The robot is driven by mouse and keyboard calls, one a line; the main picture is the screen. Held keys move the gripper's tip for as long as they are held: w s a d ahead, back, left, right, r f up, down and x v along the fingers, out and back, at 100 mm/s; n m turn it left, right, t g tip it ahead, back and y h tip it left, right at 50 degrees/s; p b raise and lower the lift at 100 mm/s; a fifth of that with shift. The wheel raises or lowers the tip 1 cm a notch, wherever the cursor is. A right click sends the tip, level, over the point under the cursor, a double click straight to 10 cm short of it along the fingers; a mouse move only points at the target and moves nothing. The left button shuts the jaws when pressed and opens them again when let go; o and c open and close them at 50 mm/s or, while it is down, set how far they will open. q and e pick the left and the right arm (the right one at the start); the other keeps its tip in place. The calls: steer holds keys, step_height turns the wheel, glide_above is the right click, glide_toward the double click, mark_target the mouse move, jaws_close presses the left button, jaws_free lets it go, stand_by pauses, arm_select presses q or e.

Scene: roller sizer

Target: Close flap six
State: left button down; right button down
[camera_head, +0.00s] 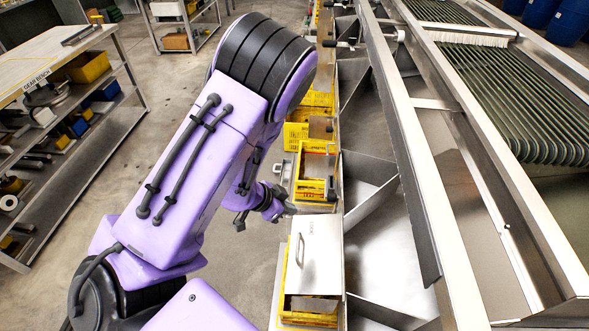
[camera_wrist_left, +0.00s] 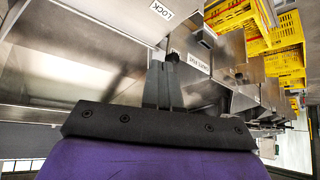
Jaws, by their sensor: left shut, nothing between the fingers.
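My left arm comes in from the left in the head view, and its gripper (camera_head: 283,210) is beside the row of yellow crates, left of the machine's chutes. In the left wrist view the fingers (camera_wrist_left: 172,62) are together and empty, in front of metal panels. A steel flap with a bar handle (camera_head: 315,255) lies over the nearest yellow crate (camera_head: 308,319) in the head view. No number on it is legible, so I cannot tell which flap is six. My right gripper is out of view.
The steel sizer frame (camera_head: 455,215) with green rollers (camera_head: 520,95) fills the right side. More yellow crates (camera_head: 316,160) line its left edge. A gear bench (camera_head: 55,55) with shelves stands far left. In the wrist view, a "LOCK" label (camera_wrist_left: 161,10) marks a panel.

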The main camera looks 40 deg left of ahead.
arm_select(q)
steer(key=s+a+r+m+g, duration=0.1)
steer(key=s+r+m+g, duration=0.1)
steer(key=s+m+g, duration=0.3)
steer(key=m, duration=0.1)
glide_toward(298, 245)
steer(key=shift+h, duration=0.3)
steer(key=x, duration=0.7)
steer(key=shift+a, duration=0.35)
steer(key=shift+f+t, duration=0.15)
steer(key=shift+t, duration=0.15)
